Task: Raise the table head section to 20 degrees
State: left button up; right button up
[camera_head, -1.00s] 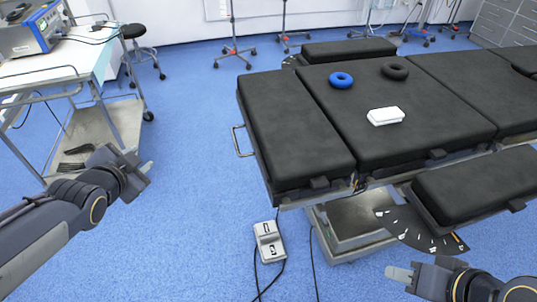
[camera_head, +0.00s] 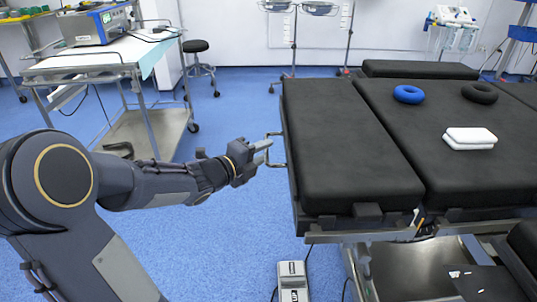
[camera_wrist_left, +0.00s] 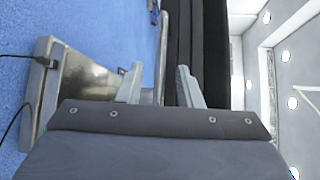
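The table head section (camera_head: 345,140) is a black padded panel at the near left end of the operating table and looks about level. A metal handle (camera_head: 277,133) sticks out from its left edge. My left gripper (camera_head: 266,151) is at this handle. In the left wrist view its two fingers (camera_wrist_left: 160,88) are apart, with the handle bar (camera_wrist_left: 163,55) showing between them. The black panel edge (camera_wrist_left: 193,50) lies just beyond the right finger. I cannot tell whether a finger touches the bar. My right gripper is out of view.
A blue ring (camera_head: 408,94), a dark ring (camera_head: 480,93) and white pads (camera_head: 469,138) lie on the table. A foot pedal (camera_head: 292,282) with cables is on the floor. A trolley (camera_head: 100,52) stands at the back left. Blue floor between is free.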

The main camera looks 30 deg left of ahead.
pick_arm(q)
jog(key=shift+x, duration=1.05)
jog(key=shift+c, duration=0.3)
grip_shut()
